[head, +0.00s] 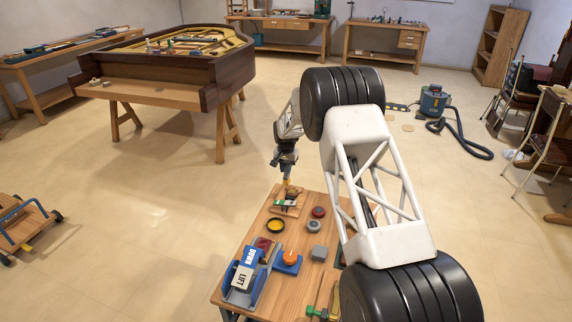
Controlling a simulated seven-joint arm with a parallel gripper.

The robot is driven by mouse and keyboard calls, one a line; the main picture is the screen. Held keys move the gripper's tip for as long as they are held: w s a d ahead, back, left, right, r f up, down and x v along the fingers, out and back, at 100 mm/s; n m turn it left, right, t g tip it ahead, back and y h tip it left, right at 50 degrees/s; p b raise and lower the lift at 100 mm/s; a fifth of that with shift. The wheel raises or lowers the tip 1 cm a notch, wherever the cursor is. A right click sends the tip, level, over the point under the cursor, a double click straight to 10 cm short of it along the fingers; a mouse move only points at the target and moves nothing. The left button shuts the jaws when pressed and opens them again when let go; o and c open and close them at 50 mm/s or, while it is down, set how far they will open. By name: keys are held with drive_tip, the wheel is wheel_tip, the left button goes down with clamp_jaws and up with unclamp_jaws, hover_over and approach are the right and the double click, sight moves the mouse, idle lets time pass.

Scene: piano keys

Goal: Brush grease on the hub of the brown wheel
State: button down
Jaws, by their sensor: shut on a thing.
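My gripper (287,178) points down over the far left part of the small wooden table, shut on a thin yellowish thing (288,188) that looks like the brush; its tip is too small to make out. Just below and beside it is a small brown round thing (295,193), perhaps the brown wheel, on a wooden board; I cannot tell if they touch. A dark red wheel-like disc (318,212) and a grey one (313,226) lie to the right.
On the table (235,288) are a blue fixture with DOWN and LIFT labels (247,272), an orange knob on a blue base (290,258), a grey block (318,252) and a green-headed tool (318,312). A piano case on trestles (165,90) stands behind left.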

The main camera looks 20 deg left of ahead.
sight(288, 176)
drive_tip(key=shift+f, duration=0.75)
drive_tip(key=shift+d+f, duration=0.2)
drive_tip(key=shift+f, duration=0.35)
drive_tip(key=shift+d+f, duration=0.2)
drive_tip(key=shift+f, duration=0.3)
drive_tip(key=shift+d+r, duration=0.1)
drive_tip(key=shift+d, duration=0.9)
drive_tip(key=shift+a, duration=1.1)
drive_tip(key=shift+a+r, duration=0.15)
drive_tip(key=shift+r, duration=0.4)
drive_tip(key=shift+a+r, duration=0.15)
drive_tip(key=shift+r, duration=3.2)
